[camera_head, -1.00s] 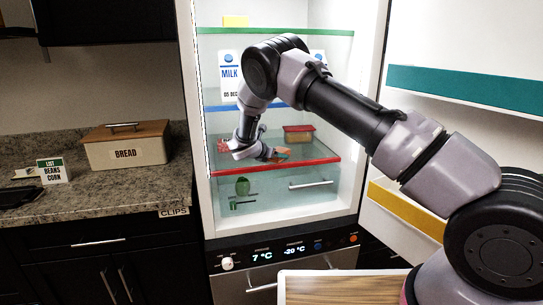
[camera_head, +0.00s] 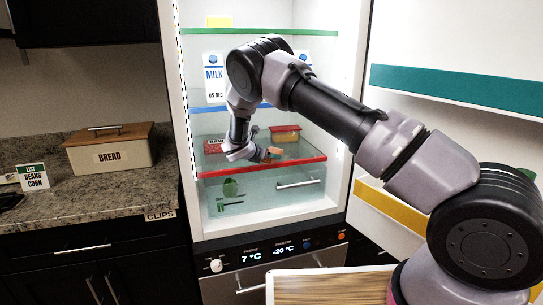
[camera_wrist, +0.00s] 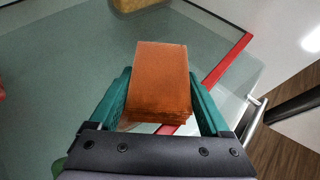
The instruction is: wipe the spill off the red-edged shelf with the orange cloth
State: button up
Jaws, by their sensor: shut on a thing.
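The orange cloth (camera_wrist: 160,78), a thick folded block, is clamped between the green fingers of my gripper (camera_wrist: 160,92) in the wrist view. In the head view my gripper (camera_head: 262,154) is inside the open fridge, over the glass of the red-edged shelf (camera_head: 300,163), with the cloth (camera_head: 275,151) at its tip. The shelf's red edge (camera_wrist: 228,62) runs right of the cloth in the wrist view. I cannot tell whether the cloth touches the glass. I cannot make out a spill; it may be hidden under the cloth or gripper.
A red package marked RAW (camera_head: 214,146) stands left of my gripper on the shelf. The blue-edged shelf (camera_head: 208,108) with milk (camera_head: 213,75) is above. The open door with its yellow rack (camera_head: 400,212) is at right.

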aim_at(244, 164)
jog(key=shift+s+a+f, duration=0.15)
jog(key=shift+s+a, duration=0.1)
jog(key=shift+a, duration=0.4)
jog(key=shift+s+a+f, duration=0.1)
jog(key=shift+s+a, duration=0.15)
jog(key=shift+a, duration=0.45)
jog(key=shift+s+a+f, duration=0.15)
jog(key=shift+s+a, duration=0.1)
jog(key=shift+a, duration=0.4)
jog(key=shift+s+a+r, duration=0.1)
jog(key=shift+s+a, duration=0.15)
jog(key=shift+a, duration=0.65)
jog(key=shift+s+a, duration=0.3)
jog(key=shift+a, duration=0.65)
jog(key=shift+s+a+r, duration=0.1)
jog(key=shift+s+a, duration=0.15)
jog(key=shift+a, duration=0.75)
jog(key=shift+a+r, duration=0.1)
jog(key=shift+r, duration=0.1)
jog(key=shift+a+r, duration=0.1)
jog(key=shift+r, duration=0.1)
jog(key=shift+a+r, duration=0.15)
jog(key=shift+r, duration=1)
jog(key=s+d, duration=0.3)
jog(key=s, duration=0.6)
jog(key=s+d, duration=0.3)
jog(key=s, duration=0.7)
jog(key=shift+d, duration=0.15)
jog(key=shift+f, duration=0.1)
